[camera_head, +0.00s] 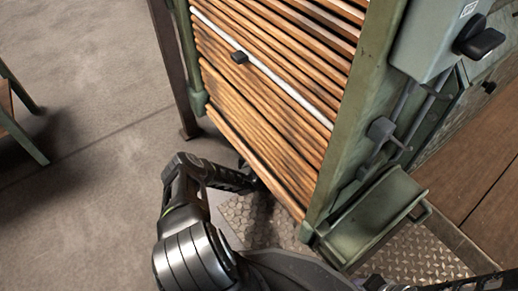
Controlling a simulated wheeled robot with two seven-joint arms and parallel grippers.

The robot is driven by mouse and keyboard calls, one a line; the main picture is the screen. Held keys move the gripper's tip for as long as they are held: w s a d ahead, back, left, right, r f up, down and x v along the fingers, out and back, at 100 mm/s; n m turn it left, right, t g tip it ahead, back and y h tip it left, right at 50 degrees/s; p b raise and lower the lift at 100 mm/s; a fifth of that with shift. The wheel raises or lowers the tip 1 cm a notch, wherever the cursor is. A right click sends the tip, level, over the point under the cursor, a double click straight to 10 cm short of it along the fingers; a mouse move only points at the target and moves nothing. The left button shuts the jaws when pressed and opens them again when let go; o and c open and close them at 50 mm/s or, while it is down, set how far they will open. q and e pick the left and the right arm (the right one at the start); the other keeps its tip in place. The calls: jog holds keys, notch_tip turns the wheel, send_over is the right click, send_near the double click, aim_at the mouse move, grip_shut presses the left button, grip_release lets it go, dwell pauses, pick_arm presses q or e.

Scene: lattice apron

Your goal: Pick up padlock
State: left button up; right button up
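I cannot make out a padlock for certain. My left gripper (262,182) is at the apron's lower edge, below and apart from that block. Its fingers are dark and small against the shadow, so their opening is unclear. A dark part of my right arm shows at the bottom right edge, and its gripper (376,284) is mostly cut off by the frame.
The apron's wooden slats (270,125) slope within a green frame (352,110). A grey box with a black handle (480,39) is at the upper right. A green tray-like part (377,215) juts out below. Bare floor (85,165) lies left; a green-legged stand (22,135) is at far left.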

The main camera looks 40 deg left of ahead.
pick_arm(q)
grip_shut()
dwell(0.4)
jog(key=shift+s+a+r+p, duration=0.1)
jog(key=shift+s+r+p, duration=0.15)
jog(key=shift+r+p, duration=0.1)
jog(key=s+a+r+p, duration=0.2)
jog(key=s+r+p, duration=0.1)
jog(key=s, duration=0.3)
jog(key=s+a+r+p, duration=0.1)
jog(key=s+r+p, duration=0.2)
jog(key=s, duration=0.4)
jog(key=shift+a+r+p, duration=0.35)
jog(key=shift+r+p, duration=0.05)
jog(key=shift+r, duration=0.25)
